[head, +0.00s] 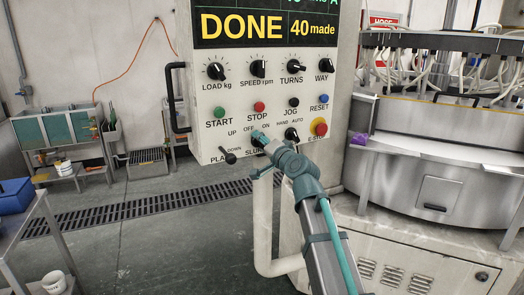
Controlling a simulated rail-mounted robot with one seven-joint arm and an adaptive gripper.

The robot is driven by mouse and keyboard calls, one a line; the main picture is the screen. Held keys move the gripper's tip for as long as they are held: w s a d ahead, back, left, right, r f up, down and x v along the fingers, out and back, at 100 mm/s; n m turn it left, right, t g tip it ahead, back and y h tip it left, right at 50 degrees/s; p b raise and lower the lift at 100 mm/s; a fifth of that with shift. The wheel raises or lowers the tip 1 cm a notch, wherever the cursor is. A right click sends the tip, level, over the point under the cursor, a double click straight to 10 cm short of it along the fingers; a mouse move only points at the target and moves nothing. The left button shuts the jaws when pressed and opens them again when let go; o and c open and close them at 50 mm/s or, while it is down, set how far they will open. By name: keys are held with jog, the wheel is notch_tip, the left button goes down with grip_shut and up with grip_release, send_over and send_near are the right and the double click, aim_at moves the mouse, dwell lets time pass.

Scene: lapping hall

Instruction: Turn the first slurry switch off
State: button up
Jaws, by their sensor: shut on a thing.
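The slurry switch sits on the white control panel (203,137), under the OFF and ON marks and above the partly covered SLURRY label (252,150). My teal gripper (260,139) reaches up from the lower right to this switch and is shut on its knob. The gripper covers most of the knob, so I cannot tell which mark it points to.
START (219,112) and STOP (259,106) buttons sit above. A pale pipe (263,225) hangs below.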

dwell(0.4)
jog(key=o, duration=1.2)
jog(key=shift+c, duration=0.2)
jog(key=v, duration=1.2)
